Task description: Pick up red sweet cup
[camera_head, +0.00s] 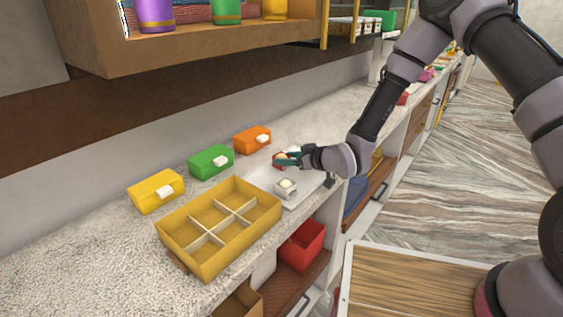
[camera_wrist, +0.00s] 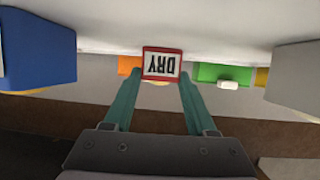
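The red sweet cup (camera_head: 278,161) is at the far end of a pale tray (camera_head: 313,186) on the counter. In the wrist view the red cup (camera_wrist: 163,64) shows a red-edged white label reading "DRY", upside down, with a bit of yellow at its lower edge. My gripper (camera_head: 285,158) is at the cup, reaching in from the right. In the wrist view its teal fingers (camera_wrist: 161,72) stand on either side of the cup. The gap is about as wide as the cup. I cannot tell whether they press on it.
A white cup (camera_head: 286,188) stands nearer on the tray. A yellow divided box (camera_head: 240,230) is left of it, its visible compartments empty. Orange (camera_head: 252,138), green (camera_head: 211,161) and yellow (camera_head: 156,191) boxes line the back. A wooden shelf (camera_head: 190,45) overhangs the counter.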

